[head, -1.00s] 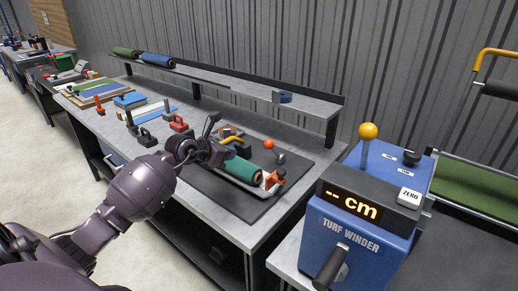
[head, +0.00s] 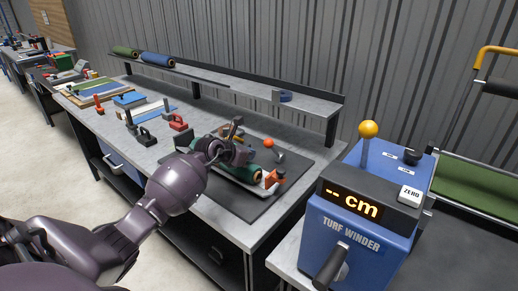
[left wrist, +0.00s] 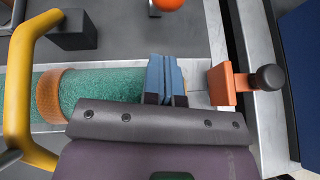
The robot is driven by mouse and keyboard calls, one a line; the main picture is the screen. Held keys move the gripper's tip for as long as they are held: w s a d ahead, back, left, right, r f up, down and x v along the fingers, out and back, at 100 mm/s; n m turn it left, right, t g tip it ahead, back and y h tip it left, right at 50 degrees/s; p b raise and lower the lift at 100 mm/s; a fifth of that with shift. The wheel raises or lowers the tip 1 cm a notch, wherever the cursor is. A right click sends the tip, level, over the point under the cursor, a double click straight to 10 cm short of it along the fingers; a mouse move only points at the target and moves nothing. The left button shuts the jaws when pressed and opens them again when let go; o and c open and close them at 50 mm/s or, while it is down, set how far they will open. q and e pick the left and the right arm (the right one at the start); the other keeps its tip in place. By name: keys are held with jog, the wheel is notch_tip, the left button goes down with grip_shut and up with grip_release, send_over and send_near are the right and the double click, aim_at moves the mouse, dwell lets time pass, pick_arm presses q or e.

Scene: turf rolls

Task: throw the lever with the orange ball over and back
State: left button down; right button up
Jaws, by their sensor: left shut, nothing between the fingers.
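The orange ball (head: 268,143) of the lever stands just beyond the green turf roll on the dark bench mat. In the left wrist view the ball (left wrist: 170,4) is cut by the top edge, and most of the lever is out of frame. My left gripper (head: 243,154) is over the turf roll, to the left of the ball and apart from it. In the left wrist view its blue fingertips (left wrist: 165,78) are together with nothing between them, above the roll's right end. My right gripper is not in view.
A blue turf winder (head: 345,222) stands at the right. A shelf (head: 215,78) runs along the back.

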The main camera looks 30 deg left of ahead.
pick_arm(q)
jog(key=w, duration=0.3)
jog(key=shift+w+d+r, duration=0.15)
jog(key=shift+d+r, duration=0.05)
jog(key=shift+d, duration=0.2)
jog(key=shift+w+d+r, duration=0.15)
jog(key=shift+w, duration=0.4)
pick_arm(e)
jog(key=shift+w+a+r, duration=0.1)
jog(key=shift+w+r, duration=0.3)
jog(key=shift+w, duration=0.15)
pick_arm(q)
jog(key=shift+r, duration=0.1)
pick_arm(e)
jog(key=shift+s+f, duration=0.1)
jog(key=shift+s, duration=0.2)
